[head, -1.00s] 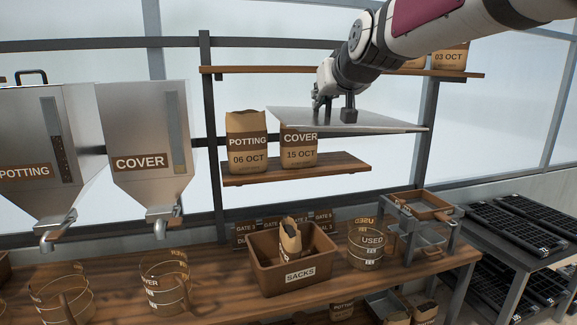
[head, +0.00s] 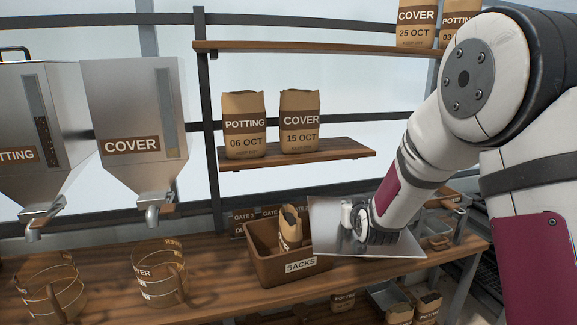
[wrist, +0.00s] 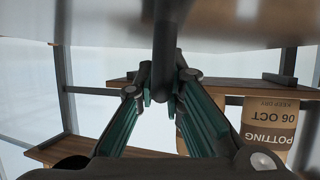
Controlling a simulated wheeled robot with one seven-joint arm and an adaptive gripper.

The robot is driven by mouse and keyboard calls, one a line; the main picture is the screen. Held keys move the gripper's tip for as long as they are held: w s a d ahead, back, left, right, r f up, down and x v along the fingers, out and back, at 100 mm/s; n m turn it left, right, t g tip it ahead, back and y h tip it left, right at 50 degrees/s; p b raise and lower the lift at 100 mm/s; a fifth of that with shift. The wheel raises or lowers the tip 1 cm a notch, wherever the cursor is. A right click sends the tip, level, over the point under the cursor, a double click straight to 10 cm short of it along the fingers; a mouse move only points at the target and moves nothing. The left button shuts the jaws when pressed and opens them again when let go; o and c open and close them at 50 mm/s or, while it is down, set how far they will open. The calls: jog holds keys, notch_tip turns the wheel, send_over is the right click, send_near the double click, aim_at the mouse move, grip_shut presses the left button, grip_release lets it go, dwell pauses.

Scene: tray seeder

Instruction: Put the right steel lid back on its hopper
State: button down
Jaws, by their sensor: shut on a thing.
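The right hopper (head: 125,90), marked COVER, hangs at the left of the head view, with no lid or handle showing on its top edge. The right steel lid (head: 325,222) is a flat grey plate, tilted, in front of the lower shelf and by the brown sacks crate. My gripper (head: 352,214) is at the lid, well to the right of and below the hopper's top. In the wrist view my gripper (wrist: 163,85) is shut on the lid's dark handle (wrist: 166,40), and the lid's plate (wrist: 230,25) fills the top. My arm hides part of the lid.
The left hopper (head: 38,110), marked POTTING, has a black handle on top. Paper sacks (head: 243,125) stand on the lower shelf (head: 300,158). The sacks crate (head: 270,262) and clear measuring jugs (head: 158,275) stand on the wooden bench (head: 215,290).

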jog(key=s+d+f+b, duration=0.1)
jog(key=s+f, duration=0.1)
jog(key=f, duration=0.5)
jog(key=s+d+f+b, duration=0.1)
jog(key=s+f, duration=0.2)
jog(key=f, duration=0.4)
jog(key=shift+f+v, duration=0.1)
jog(key=shift+v, duration=1.15)
jog(key=shift+f+v, duration=0.15)
jog(key=shift+v, duration=1.1)
jog(key=shift+s+d, duration=0.1)
